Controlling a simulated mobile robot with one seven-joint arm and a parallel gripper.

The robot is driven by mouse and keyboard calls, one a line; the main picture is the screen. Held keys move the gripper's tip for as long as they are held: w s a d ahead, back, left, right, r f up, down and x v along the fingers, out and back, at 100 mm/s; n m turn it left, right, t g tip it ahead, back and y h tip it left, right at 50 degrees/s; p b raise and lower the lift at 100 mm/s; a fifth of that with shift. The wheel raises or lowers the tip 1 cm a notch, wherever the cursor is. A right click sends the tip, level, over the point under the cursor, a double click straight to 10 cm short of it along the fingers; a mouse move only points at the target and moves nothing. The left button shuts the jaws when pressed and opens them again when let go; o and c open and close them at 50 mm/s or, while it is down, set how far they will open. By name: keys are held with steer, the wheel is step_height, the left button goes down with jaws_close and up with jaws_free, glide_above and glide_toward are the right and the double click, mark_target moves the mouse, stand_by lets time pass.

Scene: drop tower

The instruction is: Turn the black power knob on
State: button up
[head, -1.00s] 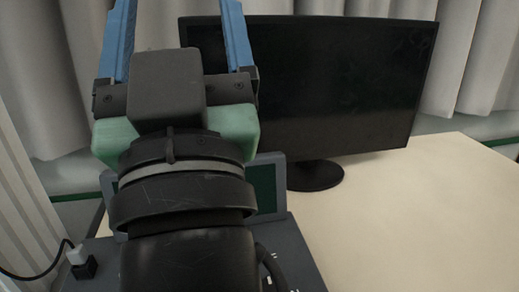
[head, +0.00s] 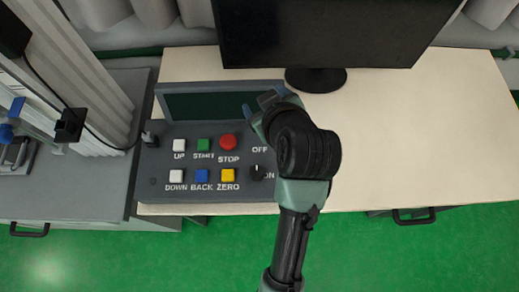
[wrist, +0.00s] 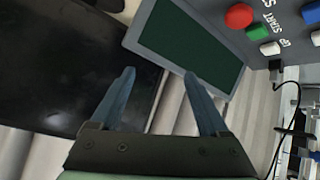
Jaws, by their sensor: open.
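The black power knob (head: 258,172) sits at the lower right of the grey control panel (head: 170,190) in the head view. It lies between the OFF label above and the ON label at its lower right. A small light mark on its top seems to point up, towards OFF. My gripper (head: 265,104) is above the panel's upper right corner, farther back than the knob and apart from it. In the wrist view my gripper (wrist: 158,76) shows two spread blue fingers with nothing between them. The knob is not in the wrist view.
The panel also has a dark green screen (head: 205,106), a red STOP button (head: 228,142) and several coloured buttons. A black monitor (head: 330,35) stands behind. The beige tabletop (head: 430,130) is clear on the right. A cable (head: 90,135) runs to the panel's left side.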

mark_target(257, 172)
steer(key=s+d+f+n+g+p, duration=0.1)
steer(key=s+d+n+g+p, duration=0.15)
steer(key=s+g+p, duration=0.7)
steer(key=a+f+t, duration=0.1)
steer(key=f, duration=0.3)
steer(key=a+f+t, duration=0.1)
steer(key=f, duration=0.3)
steer(key=a+f+t+p, duration=0.1)
steer(key=a+f, duration=0.1)
steer(key=f, duration=0.2)
steer(key=shift+s+y, duration=0.25)
steer(key=shift+y, duration=0.15)
jaws_close()
